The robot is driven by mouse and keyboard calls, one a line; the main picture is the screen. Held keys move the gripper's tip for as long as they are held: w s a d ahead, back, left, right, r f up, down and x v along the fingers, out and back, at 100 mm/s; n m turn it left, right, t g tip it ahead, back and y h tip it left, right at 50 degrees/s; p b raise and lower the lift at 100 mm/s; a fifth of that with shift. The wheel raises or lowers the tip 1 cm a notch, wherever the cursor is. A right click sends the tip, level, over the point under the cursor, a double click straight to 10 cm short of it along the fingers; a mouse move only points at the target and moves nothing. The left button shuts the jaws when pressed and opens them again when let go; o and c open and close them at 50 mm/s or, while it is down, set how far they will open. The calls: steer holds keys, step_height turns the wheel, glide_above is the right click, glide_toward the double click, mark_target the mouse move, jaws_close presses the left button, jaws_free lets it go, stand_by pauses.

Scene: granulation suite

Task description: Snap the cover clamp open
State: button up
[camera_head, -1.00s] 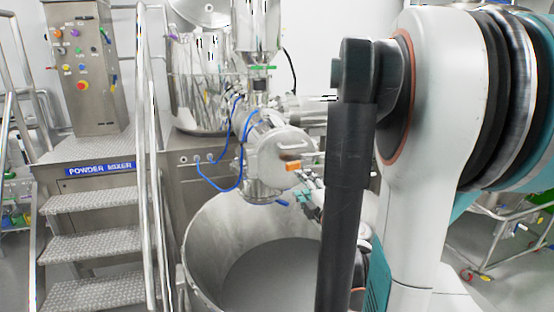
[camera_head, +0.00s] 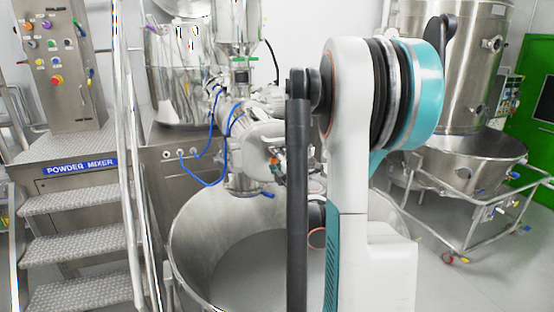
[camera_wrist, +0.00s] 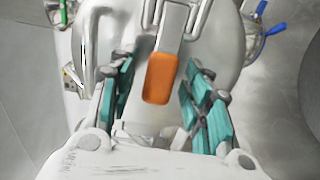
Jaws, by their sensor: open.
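The cover clamp's orange handle tab (camera_wrist: 160,78) is in the middle of the wrist view, on a metal lever at the front of the round steel cover (camera_wrist: 118,30). My gripper (camera_wrist: 158,88) is open, with its teal-padded fingers on either side of the orange tab and a gap on both sides. In the head view the steel cover (camera_head: 262,140) sits on the mill housing above the large bowl. My arm hides most of the gripper and the clamp there; only a small bit of orange shows.
A wide steel bowl (camera_head: 190,232) stands below the housing. Blue hoses (camera_head: 205,182) loop at its left. Steps with a handrail (camera_head: 128,160) stand at the left. A wheeled steel vessel (camera_head: 470,160) stands at the right. Blue and green-handled fittings (camera_wrist: 272,28) lie beside the cover.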

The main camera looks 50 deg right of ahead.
steer(key=shift+w+d, duration=0.15)
steer(key=shift+w, duration=0.25)
jaws_close()
steer(key=shift+s, duration=0.1)
